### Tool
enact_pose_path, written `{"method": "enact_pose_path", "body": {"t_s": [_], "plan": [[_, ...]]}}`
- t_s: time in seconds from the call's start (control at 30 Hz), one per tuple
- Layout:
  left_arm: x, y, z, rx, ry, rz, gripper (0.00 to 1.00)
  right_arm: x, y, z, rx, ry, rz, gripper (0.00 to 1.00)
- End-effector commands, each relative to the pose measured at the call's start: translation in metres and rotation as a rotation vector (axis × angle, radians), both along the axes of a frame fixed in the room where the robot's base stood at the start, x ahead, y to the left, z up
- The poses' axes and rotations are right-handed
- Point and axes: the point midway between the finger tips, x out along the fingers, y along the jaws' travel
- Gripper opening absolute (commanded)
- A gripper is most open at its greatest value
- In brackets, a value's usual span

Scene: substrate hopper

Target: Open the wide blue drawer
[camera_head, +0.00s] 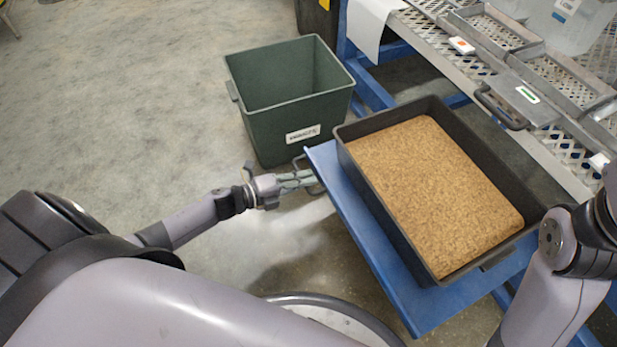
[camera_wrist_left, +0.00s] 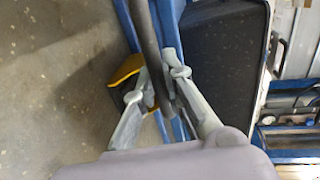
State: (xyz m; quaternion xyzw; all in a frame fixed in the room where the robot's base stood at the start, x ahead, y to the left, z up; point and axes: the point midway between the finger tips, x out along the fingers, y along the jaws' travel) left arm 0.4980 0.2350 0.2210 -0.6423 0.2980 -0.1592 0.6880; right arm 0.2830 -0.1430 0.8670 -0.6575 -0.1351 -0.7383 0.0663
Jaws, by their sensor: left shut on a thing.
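The wide blue drawer (camera_head: 408,309) stands out from under the perforated bench, with a black tray of brown granular substrate (camera_head: 435,190) on it. Its dark bar handle (camera_head: 299,160) is at the drawer's left edge. My left gripper (camera_head: 312,180) is shut on this handle. In the left wrist view the handle (camera_wrist_left: 147,40) runs between the two fingers of the gripper (camera_wrist_left: 160,80), and the black tray (camera_wrist_left: 228,60) is beside them. The fingers partly hide the handle. My right arm shows at the right edge, but its gripper is out of the picture.
A green bin (camera_head: 290,100) with a white label stands on the floor close beyond the left gripper. The perforated metal bench (camera_head: 470,65) on blue legs holds grey frames and a dark-handled plate (camera_head: 520,100). Open concrete floor lies to the left.

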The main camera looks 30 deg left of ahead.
Motion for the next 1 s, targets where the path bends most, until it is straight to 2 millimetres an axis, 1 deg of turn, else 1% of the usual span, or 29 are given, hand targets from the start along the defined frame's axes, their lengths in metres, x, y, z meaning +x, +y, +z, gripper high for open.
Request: {"method": "enact_pose_path", "body": {"t_s": [0.23, 0.27, 0.57, 0.87, 1.0], "plan": [[0.0, 0.001, -0.001, 0.001, 0.001, 0.001, 0.0, -0.002, 0.0, 0.0, 0.0, -0.003, -0.001, 0.4], [0.0, 0.001, -0.001, 0.001, 0.001, 0.001, 0.12, -0.002, 0.0, 0.0, 0.0, -0.003, -0.001, 0.4], [0.0, 0.0, 0.0, 0.001, 0.001, 0.0, 0.31, -0.002, 0.0, 0.0, 0.0, -0.003, 0.0, 0.4], [-0.001, 0.001, 0.0, 0.001, 0.001, 0.0, 0.31, -0.002, 0.0, 0.0, -0.003, -0.003, 0.0, 0.4], [-0.01, 0.008, 0.001, 0.002, 0.003, 0.0, 0.31, -0.002, 0.0, 0.0, -0.002, -0.003, 0.001, 0.4]]}}
